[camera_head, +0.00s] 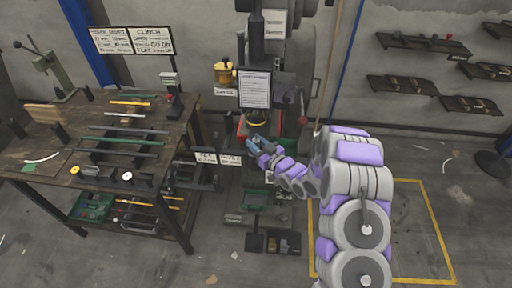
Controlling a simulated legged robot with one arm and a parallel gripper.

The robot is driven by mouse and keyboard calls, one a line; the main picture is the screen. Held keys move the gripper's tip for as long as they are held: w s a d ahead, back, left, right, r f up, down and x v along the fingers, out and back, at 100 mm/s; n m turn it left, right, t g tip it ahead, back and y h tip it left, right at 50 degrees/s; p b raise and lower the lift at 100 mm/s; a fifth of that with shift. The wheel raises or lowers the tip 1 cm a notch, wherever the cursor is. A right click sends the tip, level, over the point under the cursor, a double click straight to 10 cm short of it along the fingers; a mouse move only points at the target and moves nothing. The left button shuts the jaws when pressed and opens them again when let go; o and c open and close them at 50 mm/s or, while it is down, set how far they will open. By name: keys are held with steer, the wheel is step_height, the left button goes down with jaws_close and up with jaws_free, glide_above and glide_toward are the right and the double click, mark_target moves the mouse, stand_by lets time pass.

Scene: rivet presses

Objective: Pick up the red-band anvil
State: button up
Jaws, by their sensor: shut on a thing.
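My gripper (258,144) is at the middle press, at the front of its work area, with my arm reaching in from the lower right. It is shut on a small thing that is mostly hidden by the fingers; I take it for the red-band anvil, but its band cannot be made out. A red patch (242,129) shows on the press just behind and left of the gripper. A dark round part with a yellowish ring (257,123) sits just above the gripper.
A dark workbench (40,150) at left holds bars, a yellow-ended cylinder (76,170) and a white-ended cylinder (127,177). A notice (255,89) hangs on the press. Floor inside the yellow outline (432,225) is clear at right.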

jaws_close()
